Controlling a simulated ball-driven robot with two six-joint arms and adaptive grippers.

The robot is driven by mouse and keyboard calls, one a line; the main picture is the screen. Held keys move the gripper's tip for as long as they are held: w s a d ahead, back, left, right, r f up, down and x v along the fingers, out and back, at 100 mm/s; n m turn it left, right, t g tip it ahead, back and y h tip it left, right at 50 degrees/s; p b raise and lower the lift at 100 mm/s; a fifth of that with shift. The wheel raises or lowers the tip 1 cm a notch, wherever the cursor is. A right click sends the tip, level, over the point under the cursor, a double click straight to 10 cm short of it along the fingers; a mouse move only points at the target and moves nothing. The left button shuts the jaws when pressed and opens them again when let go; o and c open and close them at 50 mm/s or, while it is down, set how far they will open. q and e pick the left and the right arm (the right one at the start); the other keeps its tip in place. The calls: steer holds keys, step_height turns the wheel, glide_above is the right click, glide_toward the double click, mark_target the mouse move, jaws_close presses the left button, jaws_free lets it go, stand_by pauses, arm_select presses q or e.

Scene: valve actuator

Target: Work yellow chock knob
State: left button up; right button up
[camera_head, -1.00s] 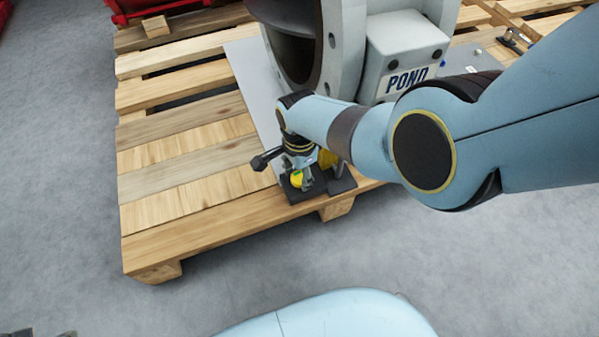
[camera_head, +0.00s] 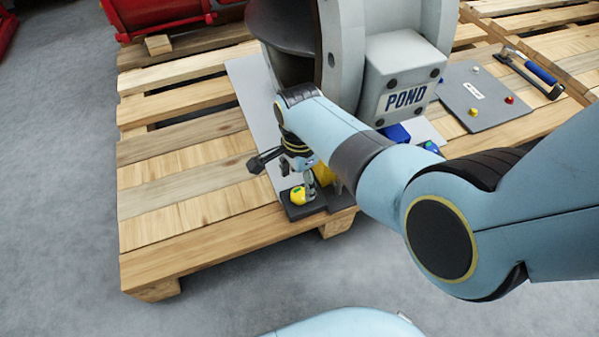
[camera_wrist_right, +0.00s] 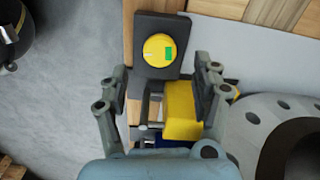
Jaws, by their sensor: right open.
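The round yellow knob (camera_head: 298,196) has a green mark and sits on a dark plate (camera_head: 313,208) at the pallet's front edge. The right wrist view shows the knob (camera_wrist_right: 159,49) whole, with a green rectangle on its right side. My right gripper (camera_head: 299,174) is open and empty, just behind and above the knob in the head view. In the wrist view its fingers (camera_wrist_right: 161,70) are spread, with the knob beyond their tips and not between the pads. A yellow block (camera_wrist_right: 183,110) shows between the fingers, lower down. My left gripper is not in view.
A grey valve body with a POND box (camera_head: 402,88) stands behind my right arm. A grey panel (camera_head: 485,95) with small knobs and a blue-handled tool (camera_head: 535,70) lie at right. The pallet's left slats (camera_head: 180,190) are clear.

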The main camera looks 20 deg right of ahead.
steer(key=shift+r, duration=1.1)
